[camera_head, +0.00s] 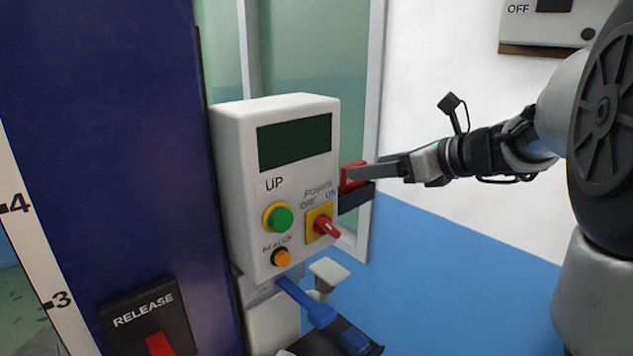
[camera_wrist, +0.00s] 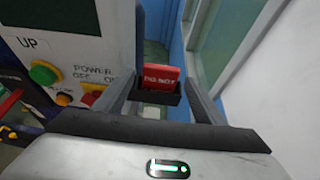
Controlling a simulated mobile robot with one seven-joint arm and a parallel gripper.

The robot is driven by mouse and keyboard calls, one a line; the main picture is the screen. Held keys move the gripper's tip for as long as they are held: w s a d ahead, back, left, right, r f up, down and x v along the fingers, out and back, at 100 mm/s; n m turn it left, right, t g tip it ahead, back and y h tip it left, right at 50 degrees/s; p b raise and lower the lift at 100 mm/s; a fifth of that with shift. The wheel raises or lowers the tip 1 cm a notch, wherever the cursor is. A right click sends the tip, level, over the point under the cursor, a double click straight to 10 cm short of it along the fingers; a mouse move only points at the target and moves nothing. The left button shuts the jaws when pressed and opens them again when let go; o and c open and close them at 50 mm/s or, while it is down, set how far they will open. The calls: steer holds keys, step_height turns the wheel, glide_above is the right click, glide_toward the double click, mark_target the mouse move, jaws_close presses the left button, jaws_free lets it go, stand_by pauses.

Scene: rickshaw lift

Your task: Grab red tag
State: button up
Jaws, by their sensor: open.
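The red tag (camera_head: 351,175) sits upright in a dark holder (camera_head: 356,196) on the right side of the white control box. In the wrist view the red tag (camera_wrist: 160,78) shows white lettering and stands in the black holder (camera_wrist: 158,97). My gripper (camera_head: 362,173) reaches in from the right, its fingertips at the tag in the head view and hiding part of it. In the wrist view my gripper (camera_wrist: 160,85) is open, with one finger on each side of the tag. I cannot tell whether either finger touches it.
The control box (camera_head: 285,180) has a green button (camera_head: 280,219), an orange button (camera_head: 281,258) and a red power switch (camera_head: 326,227). A blue column (camera_head: 100,130) with a release panel (camera_head: 148,318) stands left. A window frame (camera_head: 375,120) is behind. Below is a tray with a blue tool (camera_head: 310,303).

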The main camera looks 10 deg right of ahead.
mark_target(353, 183)
steer(key=p+x, duration=0.1)
steer(key=x, duration=0.9)
steer(key=shift+w, duration=0.3)
steer(key=c, duration=0.8)
